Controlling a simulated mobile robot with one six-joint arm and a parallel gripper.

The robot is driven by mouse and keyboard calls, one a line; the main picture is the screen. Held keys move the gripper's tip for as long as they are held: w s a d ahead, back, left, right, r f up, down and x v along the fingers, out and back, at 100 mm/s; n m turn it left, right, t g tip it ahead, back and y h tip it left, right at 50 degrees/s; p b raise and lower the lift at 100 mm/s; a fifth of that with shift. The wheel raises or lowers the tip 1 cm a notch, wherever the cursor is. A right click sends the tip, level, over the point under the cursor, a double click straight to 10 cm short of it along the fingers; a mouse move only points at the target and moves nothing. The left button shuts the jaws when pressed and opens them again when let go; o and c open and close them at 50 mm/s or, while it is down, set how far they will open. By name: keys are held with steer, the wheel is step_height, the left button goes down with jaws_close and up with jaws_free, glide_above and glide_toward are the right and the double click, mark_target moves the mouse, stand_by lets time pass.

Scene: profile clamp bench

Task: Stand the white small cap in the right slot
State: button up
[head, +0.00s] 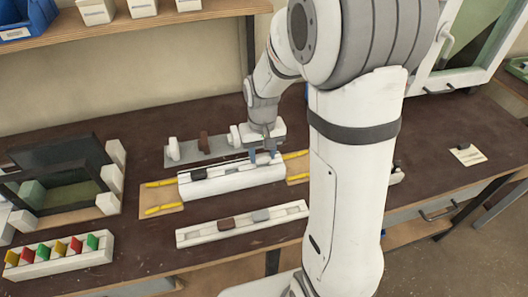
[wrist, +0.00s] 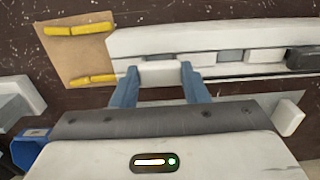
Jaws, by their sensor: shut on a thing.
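My gripper (wrist: 158,84) is shut on a small white cap (wrist: 160,73), one blue finger on each side of it. The cap is at the right end of the long white rail (head: 240,183) in the head view; this is the left end in the wrist view. The cap overlaps the rail's near edge in the wrist view, and I cannot tell whether it is seated or just above. In the head view my gripper (head: 265,157) hides the cap. The rail also holds a dark cap (wrist: 304,58), a grey piece (wrist: 231,56) and a white piece (wrist: 265,55).
Cardboard pads with yellow strips (head: 163,197) lie at both rail ends. A grey tray (head: 190,156) with upright pieces stands behind. A front rail (head: 200,236) carries brown and grey blocks. A rack of coloured pieces (head: 60,257) and a dark box (head: 60,170) are left.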

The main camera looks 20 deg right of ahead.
steer(key=shift+f+b, duration=0.35)
steer(key=shift+f, duration=0.2)
steer(key=o, duration=1)
steer(key=shift+r, duration=0.1)
steer(key=shift+r+p, duration=2.95)
steer(key=shift+r, duration=1.05)
